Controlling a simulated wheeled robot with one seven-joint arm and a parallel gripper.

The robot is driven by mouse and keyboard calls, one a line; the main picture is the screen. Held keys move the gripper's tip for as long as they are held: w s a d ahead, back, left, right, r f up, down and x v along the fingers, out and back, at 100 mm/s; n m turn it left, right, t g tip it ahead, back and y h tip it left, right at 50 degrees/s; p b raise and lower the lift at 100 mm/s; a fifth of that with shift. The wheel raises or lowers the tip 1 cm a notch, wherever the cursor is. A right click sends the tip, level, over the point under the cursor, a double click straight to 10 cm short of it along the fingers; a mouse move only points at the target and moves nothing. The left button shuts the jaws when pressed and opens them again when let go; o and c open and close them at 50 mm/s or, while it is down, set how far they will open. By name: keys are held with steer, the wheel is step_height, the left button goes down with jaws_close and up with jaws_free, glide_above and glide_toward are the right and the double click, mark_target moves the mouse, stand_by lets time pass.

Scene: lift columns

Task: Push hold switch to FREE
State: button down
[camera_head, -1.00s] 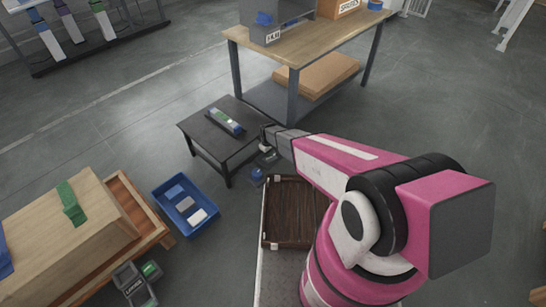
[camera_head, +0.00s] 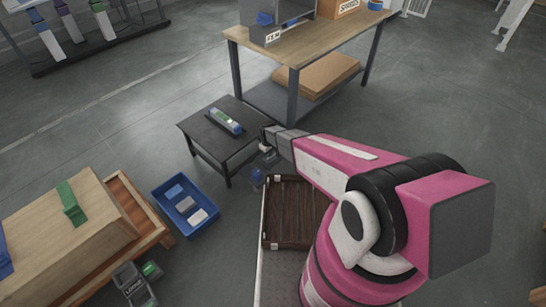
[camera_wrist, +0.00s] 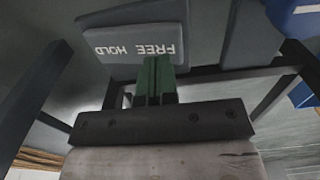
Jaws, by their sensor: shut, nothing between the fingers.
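The hold switch's dark grey panel (camera_wrist: 130,25) fills the upper middle of the wrist view. Its white lettering is upside down, with HOLD at the left and FREE at the right. My gripper (camera_wrist: 155,62) is shut and empty; its two greenish fingers sit side by side with the tips at the panel's lower edge, just below FREE. Whether they touch it I cannot tell. The switch's moving part cannot be made out. In the head view my gripper (camera_head: 266,136) is beside the right edge of a low black table (camera_head: 215,148), and the lettering is too small to see.
A slim device (camera_head: 225,120) lies on the black table. A wooden workbench (camera_head: 310,48) stands behind it. A blue bin (camera_head: 185,206) with several items is left of a brown slatted tray (camera_head: 292,215). A box marked LOWER (camera_head: 132,285) is at the lower left.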

steer(key=shift+f, duration=1.6)
stand_by(0.9)
steer(key=shift+r, duration=3.55)
steer(key=s+d+r+m, duration=0.3)
steer(key=s+d+r, duration=0.3)
steer(key=r, duration=0.5)
steer(key=s+d+r+m, duration=0.3)
steer(key=s+d+r, duration=0.3)
steer(key=d+r, duration=0.5)
steer(key=s+d+r+m, duration=0.4)
steer(key=s+d+r, duration=0.2)
steer(key=d+r, duration=0.3)
step_height(320, 180, up, 4)
steer(key=shift+s+d+r, duration=0.15)
steer(key=shift+d+r, duration=0.05)
steer(key=shift+r, duration=0.05)
